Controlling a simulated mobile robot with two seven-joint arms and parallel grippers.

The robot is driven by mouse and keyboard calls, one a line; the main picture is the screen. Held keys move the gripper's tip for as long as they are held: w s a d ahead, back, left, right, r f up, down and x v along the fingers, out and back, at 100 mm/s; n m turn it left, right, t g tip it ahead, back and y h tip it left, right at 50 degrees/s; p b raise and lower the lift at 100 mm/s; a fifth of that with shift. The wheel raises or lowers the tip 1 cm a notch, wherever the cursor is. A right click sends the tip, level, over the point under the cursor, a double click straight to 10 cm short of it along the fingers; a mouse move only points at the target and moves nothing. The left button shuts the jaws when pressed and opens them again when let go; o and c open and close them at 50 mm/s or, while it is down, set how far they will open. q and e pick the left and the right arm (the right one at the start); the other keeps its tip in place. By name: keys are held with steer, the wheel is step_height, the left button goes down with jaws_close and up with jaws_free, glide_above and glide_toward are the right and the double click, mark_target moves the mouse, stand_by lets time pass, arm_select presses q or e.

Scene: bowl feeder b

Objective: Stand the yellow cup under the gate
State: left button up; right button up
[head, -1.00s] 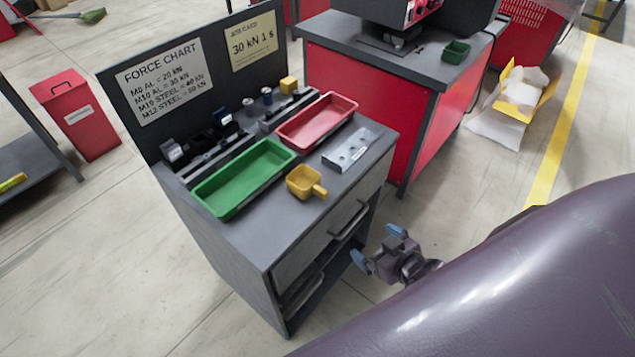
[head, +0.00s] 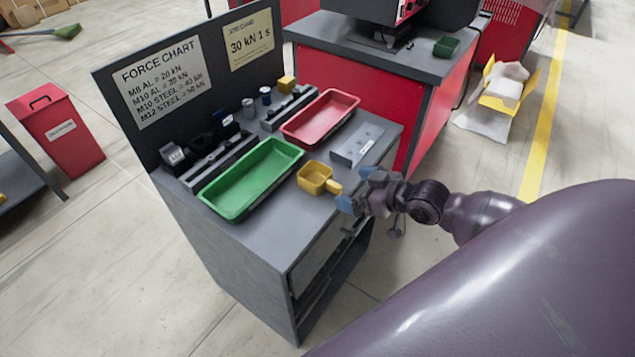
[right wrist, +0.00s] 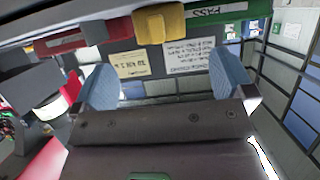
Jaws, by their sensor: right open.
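The yellow cup (head: 313,178) stands upright on the grey bench top, in front of the green and red trays, with its handle towards my right gripper. My right gripper (head: 357,189) is open and empty, with blue fingertips at the bench's front edge, just right of the cup handle. In the right wrist view the cup (right wrist: 160,23) shows at the top, between and beyond the open fingertips (right wrist: 164,81). I cannot make out for sure which part is the gate; dark rail-like fixtures (head: 215,160) stand behind the trays. My left gripper is not in view.
The green tray (head: 232,208) is left of and behind the cup; the red tray (head: 350,98) is behind it. A grey plate with holes (head: 357,146) lies to the cup's right. A small yellow block (head: 287,83) sits at the back. The bench front left of the cup is clear.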

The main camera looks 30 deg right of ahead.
mark_target(328, 181)
steer(key=shift+b+x, duration=0.35)
steer(key=shift+x, duration=3.4)
steer(key=shift+r, duration=0.15)
steer(key=c, duration=1.1)
steer(key=shift+r, duration=0.15)
